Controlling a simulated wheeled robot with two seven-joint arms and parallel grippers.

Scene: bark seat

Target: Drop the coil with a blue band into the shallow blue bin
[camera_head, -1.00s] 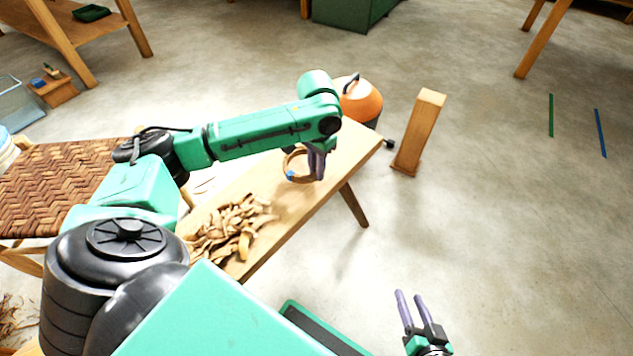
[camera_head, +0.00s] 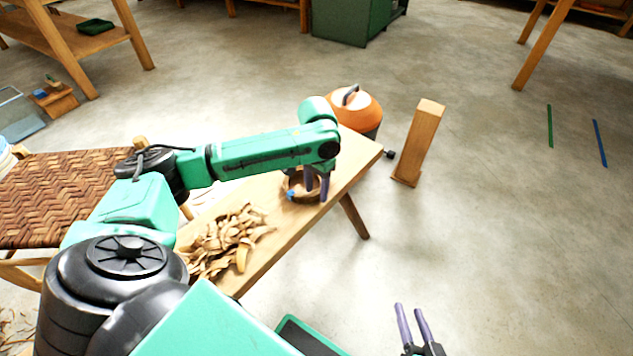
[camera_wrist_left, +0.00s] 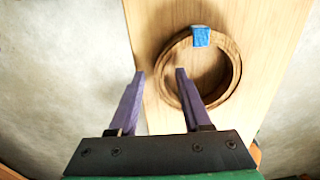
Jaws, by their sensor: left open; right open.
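The coil (camera_head: 286,184), a wooden ring with a blue band (camera_wrist_left: 200,36), lies on the bench in the head view. In the left wrist view the coil (camera_wrist_left: 236,75) shows from above as a round ring with the band on its far side. My left gripper (camera_head: 317,196) is open over the coil. In the left wrist view the jaws (camera_wrist_left: 160,74) straddle the ring's left wall, right finger over the hole, left finger outside. Contact cannot be told. My right gripper (camera_head: 413,307) is open and empty at the bottom. A pale blue bin-like thing (camera_head: 18,118) is cut by the left edge.
The wooden bench (camera_head: 352,165) also holds a pile of bark shavings (camera_head: 228,238). An orange-topped canister (camera_head: 357,106) and an upright wooden post (camera_head: 420,140) stand beyond it. A woven seat (camera_head: 60,190) is at left. A dark green-rimmed tray (camera_head: 305,338) is at the bottom.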

